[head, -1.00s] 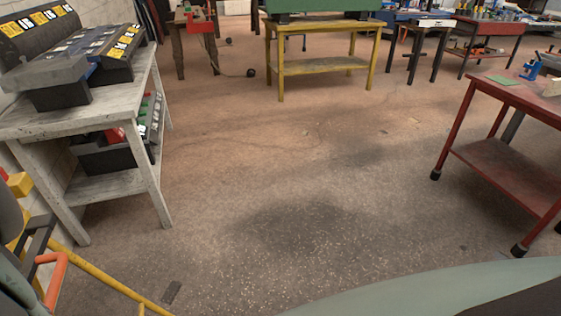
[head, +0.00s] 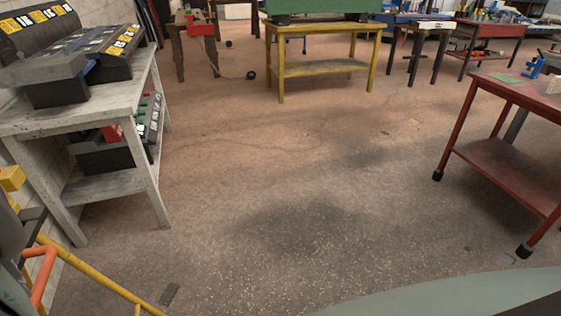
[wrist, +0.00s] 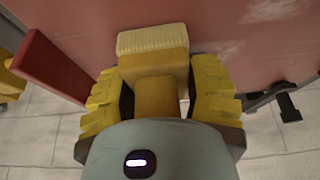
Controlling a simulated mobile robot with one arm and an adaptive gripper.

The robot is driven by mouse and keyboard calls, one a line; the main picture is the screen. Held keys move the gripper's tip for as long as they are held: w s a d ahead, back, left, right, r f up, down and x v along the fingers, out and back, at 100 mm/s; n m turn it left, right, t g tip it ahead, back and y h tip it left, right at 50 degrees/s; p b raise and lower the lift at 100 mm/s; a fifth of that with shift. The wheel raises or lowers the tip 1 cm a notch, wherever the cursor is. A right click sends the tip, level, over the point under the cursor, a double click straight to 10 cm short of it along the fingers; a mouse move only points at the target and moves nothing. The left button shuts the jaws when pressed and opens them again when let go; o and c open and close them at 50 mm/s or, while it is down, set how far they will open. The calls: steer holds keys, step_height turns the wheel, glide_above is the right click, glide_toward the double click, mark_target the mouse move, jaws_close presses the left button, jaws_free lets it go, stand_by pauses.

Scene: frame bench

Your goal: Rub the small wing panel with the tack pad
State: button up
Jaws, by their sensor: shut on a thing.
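In the wrist view my gripper (wrist: 162,90) has its yellow ridged fingers closed on the yellow grip of the tack pad (wrist: 152,65). The pad's cream ribbed face points away from the gripper, toward a scuffed red surface (wrist: 245,35). I cannot tell whether the pad touches that surface, or whether the surface is the small wing panel. The head view does not show the gripper clearly. I cannot pick out the wing panel for certain in the head view.
A red bench (head: 510,90) with a flat green piece (head: 503,78) and a blue tool (head: 537,68) stands right. A whitewashed bench (head: 80,105) stands left. A yellow bench (head: 325,68) is behind. Yellow rails (head: 105,280) are at lower left.

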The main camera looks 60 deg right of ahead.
steer(key=shift+d, duration=0.2)
steer(key=shift+r+p, duration=1.05)
steer(key=shift+r, duration=0.95)
steer(key=shift+r+p, duration=0.95)
steer(key=shift+r, duration=0.05)
steer(key=shift+a, duration=0.1)
step_height(320, 180, up, 3)
steer(key=p, duration=0.3)
steer(key=shift+r, duration=0.1)
